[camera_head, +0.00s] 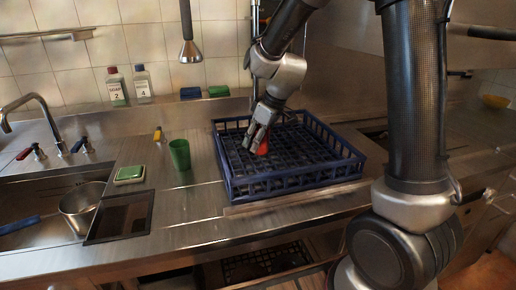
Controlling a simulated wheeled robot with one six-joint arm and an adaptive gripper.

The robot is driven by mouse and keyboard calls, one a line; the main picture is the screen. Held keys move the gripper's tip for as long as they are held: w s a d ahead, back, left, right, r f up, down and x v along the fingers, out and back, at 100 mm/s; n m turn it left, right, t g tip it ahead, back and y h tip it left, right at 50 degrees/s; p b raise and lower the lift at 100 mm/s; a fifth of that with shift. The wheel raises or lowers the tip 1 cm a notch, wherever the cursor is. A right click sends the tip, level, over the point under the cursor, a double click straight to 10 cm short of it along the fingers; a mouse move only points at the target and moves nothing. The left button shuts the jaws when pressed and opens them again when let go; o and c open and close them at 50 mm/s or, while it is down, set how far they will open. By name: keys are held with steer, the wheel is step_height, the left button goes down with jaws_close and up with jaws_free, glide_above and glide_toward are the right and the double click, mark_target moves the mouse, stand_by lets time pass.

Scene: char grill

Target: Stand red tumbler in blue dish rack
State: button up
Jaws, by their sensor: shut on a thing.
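My gripper (260,135) is at the blue dish rack, above its grid floor and left of its middle. It is shut on the red tumbler (263,147), which shows only as a small red patch between and below the fingers. The rest of the tumbler is hidden by the fingers. I cannot tell whether its base touches the rack floor. The blue dish rack (290,185) sits on the steel counter, its low slatted walls around a dark grid. The rest of the rack looks empty.
A green tumbler (180,155) stands left of the rack. A green sponge (130,174) and a yellow item (158,134) lie farther left. A sink with a steel pot (82,207) is at far left. Two bottles (117,86) stand at the wall. A sprayer (190,50) hangs above.

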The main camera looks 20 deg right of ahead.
steer(key=shift+f, duration=1.5)
steer(key=o, duration=1.1)
steer(key=shift+f, duration=0.1)
steer(key=shift+c, duration=0.2)
